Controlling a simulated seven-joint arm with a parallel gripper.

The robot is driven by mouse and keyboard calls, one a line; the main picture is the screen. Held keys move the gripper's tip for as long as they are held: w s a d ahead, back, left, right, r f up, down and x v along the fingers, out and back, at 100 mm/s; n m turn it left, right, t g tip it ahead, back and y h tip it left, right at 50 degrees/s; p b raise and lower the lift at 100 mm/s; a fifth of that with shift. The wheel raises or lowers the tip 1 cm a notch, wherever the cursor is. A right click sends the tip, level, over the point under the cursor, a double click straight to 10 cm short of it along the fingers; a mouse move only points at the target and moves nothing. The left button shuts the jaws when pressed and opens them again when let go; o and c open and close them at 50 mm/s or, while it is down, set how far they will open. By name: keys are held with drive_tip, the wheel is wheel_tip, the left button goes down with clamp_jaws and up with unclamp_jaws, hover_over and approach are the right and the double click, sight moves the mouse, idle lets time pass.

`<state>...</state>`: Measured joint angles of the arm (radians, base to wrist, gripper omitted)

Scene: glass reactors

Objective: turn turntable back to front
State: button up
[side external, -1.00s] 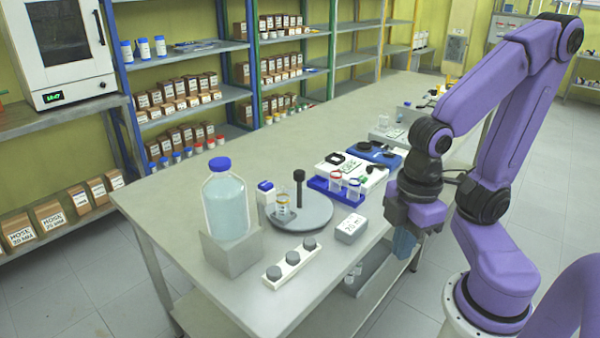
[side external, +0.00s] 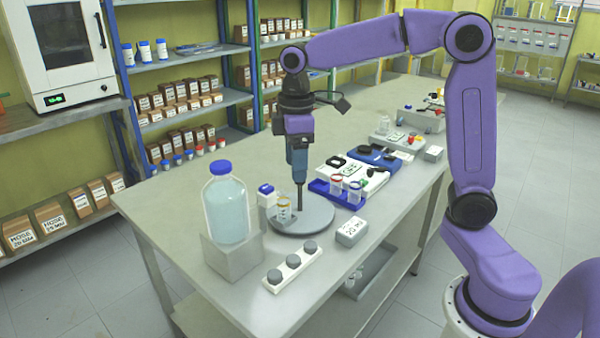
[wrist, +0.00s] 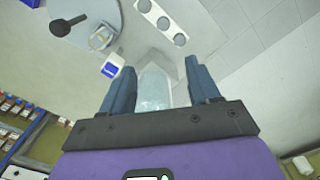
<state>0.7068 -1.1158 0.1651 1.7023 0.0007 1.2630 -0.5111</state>
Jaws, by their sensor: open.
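The grey round turntable (side external: 318,218) stands on the table, with an upright dark post (side external: 299,198) on it. In the wrist view the turntable (wrist: 95,12) is cut off at the upper left, showing the post's round dark knob (wrist: 60,28) and the beaker (wrist: 102,37). My gripper (side external: 297,178) points down and covers the post's top in the side view. In the wrist view my gripper (wrist: 160,68) is open; the post is outside its fingers, to the upper left.
A large blue-capped bottle (side external: 227,209) in a grey block (side external: 234,258) stands left of the turntable. A small blue-and-white container (side external: 266,196) is close by. A white strip with grey knobs (side external: 291,268), a labelled box (side external: 351,231) and a blue vial rack (side external: 325,188) surround the turntable's front and right.

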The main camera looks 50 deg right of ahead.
drive_tip(key=w+d+r+m, duration=0.1)
drive_tip(key=w+d+r, duration=0.1)
drive_tip(key=w+d, duration=0.65)
hover_over(300, 194)
drive_tip(key=shift+m, duration=0.3)
drive_tip(key=f, duration=1.7)
drive_tip(key=shift+w+d, duration=0.25)
drive_tip(key=shift+d, duration=0.05)
clamp_jaws()
